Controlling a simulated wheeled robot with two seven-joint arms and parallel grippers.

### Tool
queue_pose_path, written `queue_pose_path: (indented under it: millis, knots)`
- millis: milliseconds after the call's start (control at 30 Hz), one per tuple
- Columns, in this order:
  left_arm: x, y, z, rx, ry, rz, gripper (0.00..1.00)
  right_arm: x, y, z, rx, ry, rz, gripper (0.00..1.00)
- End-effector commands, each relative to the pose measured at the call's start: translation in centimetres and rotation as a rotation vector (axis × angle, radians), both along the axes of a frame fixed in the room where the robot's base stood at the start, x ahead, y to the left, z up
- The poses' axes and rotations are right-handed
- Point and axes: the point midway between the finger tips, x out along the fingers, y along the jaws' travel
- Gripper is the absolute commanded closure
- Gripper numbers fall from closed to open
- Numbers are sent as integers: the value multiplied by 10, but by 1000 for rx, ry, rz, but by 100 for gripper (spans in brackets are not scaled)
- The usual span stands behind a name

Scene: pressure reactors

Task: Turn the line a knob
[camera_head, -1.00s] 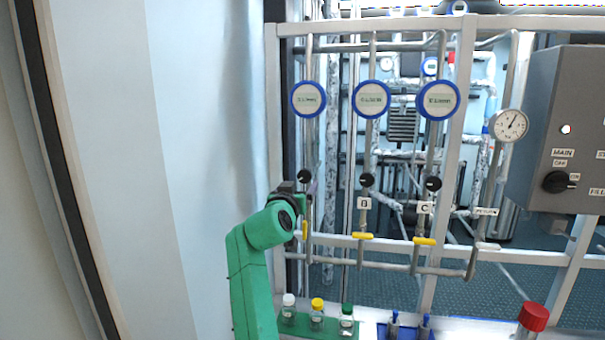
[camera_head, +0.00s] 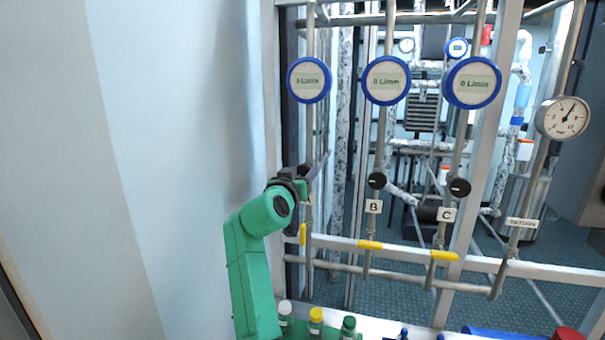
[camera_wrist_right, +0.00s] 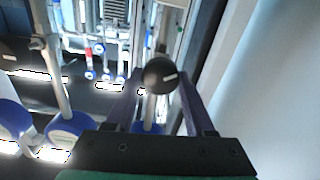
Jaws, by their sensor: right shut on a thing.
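The line A knob (camera_wrist_right: 158,76) is a round black knob with a white pointer mark, on the leftmost vertical pipe. In the right wrist view it sits between the fingertips of my right gripper (camera_wrist_right: 161,84), and its mark points to the right. In the head view my right gripper (camera_head: 309,173) is at that pipe, below the left blue-rimmed gauge (camera_head: 309,80), and hides the knob. My right gripper is shut on the knob. My left gripper is not in view.
Black knobs for line B (camera_head: 377,181) and line C (camera_head: 460,187) sit to the right, with yellow valve handles (camera_head: 370,245) below. A dial gauge (camera_head: 562,118) is farther right. Capped bottles (camera_head: 315,321) stand below. A pale wall (camera_head: 180,130) is close on the left.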

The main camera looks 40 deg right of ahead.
Motion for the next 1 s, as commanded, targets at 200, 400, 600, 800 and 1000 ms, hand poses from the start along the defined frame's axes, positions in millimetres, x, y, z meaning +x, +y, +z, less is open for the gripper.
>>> queue_pose_path:
  millis: [200, 400, 600, 800, 1000]
  knots:
    - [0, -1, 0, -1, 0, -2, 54, 0, -1, -1, -2, 5, 0, 100]
    - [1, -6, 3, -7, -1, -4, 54, 0, -1, 0, -27, 40, 0, 100]
    - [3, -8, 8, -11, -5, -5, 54, 0, -1, 1, -88, 129, -2, 100]
    - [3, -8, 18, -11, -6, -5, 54, 0, -2, 1, -183, 266, -3, 100]
    - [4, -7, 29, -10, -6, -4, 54, 0, -2, 2, -291, 422, -5, 100]
